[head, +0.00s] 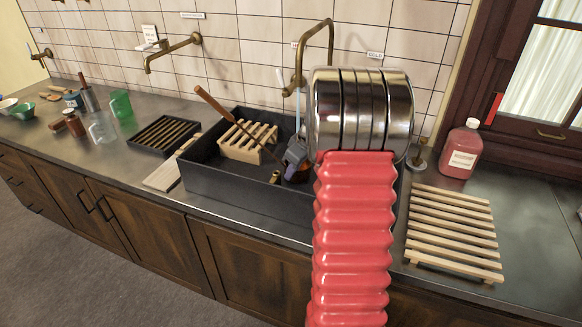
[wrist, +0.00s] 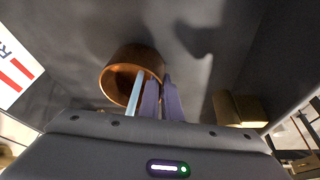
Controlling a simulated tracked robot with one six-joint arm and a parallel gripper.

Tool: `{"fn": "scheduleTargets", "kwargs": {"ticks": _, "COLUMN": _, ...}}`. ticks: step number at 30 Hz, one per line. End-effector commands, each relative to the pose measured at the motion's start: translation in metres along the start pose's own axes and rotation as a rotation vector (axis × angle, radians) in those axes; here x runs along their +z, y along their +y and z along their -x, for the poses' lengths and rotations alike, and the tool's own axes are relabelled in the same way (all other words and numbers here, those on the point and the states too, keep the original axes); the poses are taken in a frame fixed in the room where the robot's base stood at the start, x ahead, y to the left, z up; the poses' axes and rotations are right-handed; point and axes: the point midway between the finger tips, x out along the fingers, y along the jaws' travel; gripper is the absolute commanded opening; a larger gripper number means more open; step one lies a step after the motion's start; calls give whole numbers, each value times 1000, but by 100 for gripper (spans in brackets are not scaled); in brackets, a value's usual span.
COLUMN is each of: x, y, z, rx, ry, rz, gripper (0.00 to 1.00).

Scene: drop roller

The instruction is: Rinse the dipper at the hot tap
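The dipper has a copper cup (wrist: 118,75) and a long brown wooden handle (head: 225,111), which slants up and left out of the dark sink (head: 215,180). My gripper (head: 290,167) is down in the sink at the cup end of the handle. In the wrist view its purple fingers (wrist: 162,97) are close together at the cup's edge; they look shut on the dipper, though the grip point is hidden. The brass hot tap (head: 318,45) arches above. A thin pale blue streak, apparently water, runs below its spout and into the cup in the wrist view.
A small brass piece (wrist: 238,108) is near the cup. A slatted wooden rack (head: 450,235) and a red bottle (head: 462,150) stand on the right counter. My red arm hides the sink's right part.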

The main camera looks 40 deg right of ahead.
Motion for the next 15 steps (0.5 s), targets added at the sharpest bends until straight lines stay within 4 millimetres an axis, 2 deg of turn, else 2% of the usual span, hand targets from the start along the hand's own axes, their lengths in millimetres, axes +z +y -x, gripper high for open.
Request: {"fn": "scheduleTargets", "kwargs": {"ticks": 15, "x": 3, "y": 6, "z": 2, "rx": 1, "ry": 1, "rz": 1, "gripper": 0}}
